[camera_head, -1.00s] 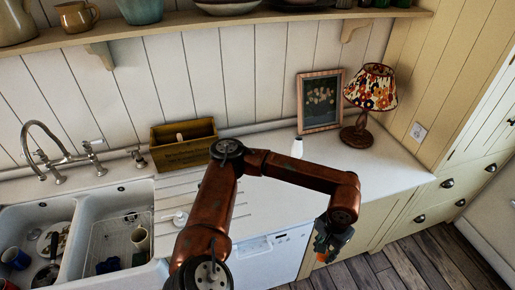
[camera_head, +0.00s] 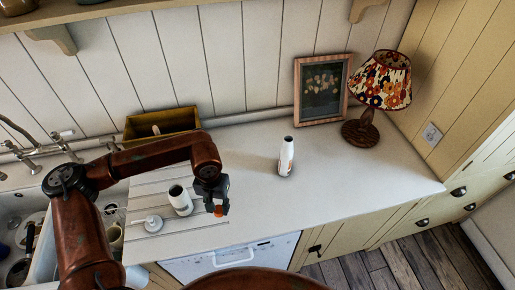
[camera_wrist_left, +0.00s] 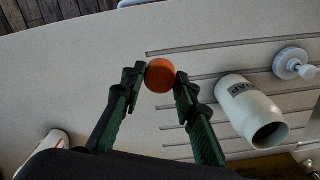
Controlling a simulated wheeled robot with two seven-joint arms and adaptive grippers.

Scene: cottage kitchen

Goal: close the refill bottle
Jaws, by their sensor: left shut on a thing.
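My left gripper (camera_head: 213,203) is over the front of the counter, right of the soap bottle. In the left wrist view its fingers (camera_wrist_left: 163,77) are shut on a round orange cap (camera_wrist_left: 160,75), which shows in the head view (camera_head: 218,211). A slim white bottle (camera_head: 287,158), apparently the refill bottle, stands upright on the counter, dark at its top and without an orange cap. It lies right of and behind the gripper, clear of it. A white bottle is partly seen at the left of the wrist view (camera_wrist_left: 48,143). My right gripper is not in view.
An open white bottle marked SOAP (camera_wrist_left: 248,108) and a white pump head (camera_head: 153,223) are on the grooved drainer at left. A wooden box (camera_head: 160,122), picture frame (camera_head: 321,88) and lamp (camera_head: 372,100) stand at the back. The counter right of the slim bottle is clear.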

